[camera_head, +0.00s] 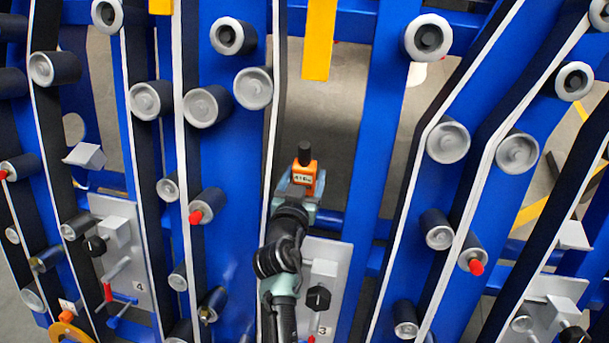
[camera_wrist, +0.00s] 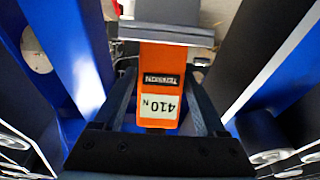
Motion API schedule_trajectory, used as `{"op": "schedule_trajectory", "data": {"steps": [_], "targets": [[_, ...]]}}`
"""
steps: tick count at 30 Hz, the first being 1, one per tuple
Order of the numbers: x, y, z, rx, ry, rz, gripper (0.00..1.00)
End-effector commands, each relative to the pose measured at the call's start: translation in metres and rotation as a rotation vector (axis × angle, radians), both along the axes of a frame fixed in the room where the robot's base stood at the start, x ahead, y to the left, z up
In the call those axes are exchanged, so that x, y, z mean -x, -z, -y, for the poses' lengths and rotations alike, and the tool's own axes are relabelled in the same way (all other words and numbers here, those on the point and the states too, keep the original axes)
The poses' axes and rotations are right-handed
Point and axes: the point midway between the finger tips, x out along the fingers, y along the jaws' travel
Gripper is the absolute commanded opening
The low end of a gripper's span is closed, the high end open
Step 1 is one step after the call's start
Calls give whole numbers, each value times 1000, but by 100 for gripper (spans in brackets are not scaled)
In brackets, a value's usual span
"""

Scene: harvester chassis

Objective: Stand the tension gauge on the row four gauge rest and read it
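The tension gauge (camera_head: 304,173) is an orange block with a black knob on top and a white label. It looks upright in the head view. In the wrist view the gauge (camera_wrist: 163,85) shows a label reading 410 N, upside down. My gripper (camera_head: 301,188) has one finger on each side of it and appears shut on it. In the wrist view the gripper (camera_wrist: 163,70) flanks its sides. The grey row four rest (camera_head: 86,155) is empty, above the plate marked 4 (camera_head: 122,250).
The plate marked 3 (camera_head: 325,270) is beside my arm. Blue uprights, belts and grey rollers (camera_head: 207,106) stand on both sides. A yellow bar (camera_head: 319,40) hangs above the gauge.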

Motion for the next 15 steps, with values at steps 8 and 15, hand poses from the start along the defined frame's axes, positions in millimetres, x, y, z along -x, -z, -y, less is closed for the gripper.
{"op": "schedule_trajectory", "data": {"steps": [8, 15], "targets": [[0, 0, 0, 0, 0, 0, 21], [0, -3, 0, 0, -1, 4, 0]]}}
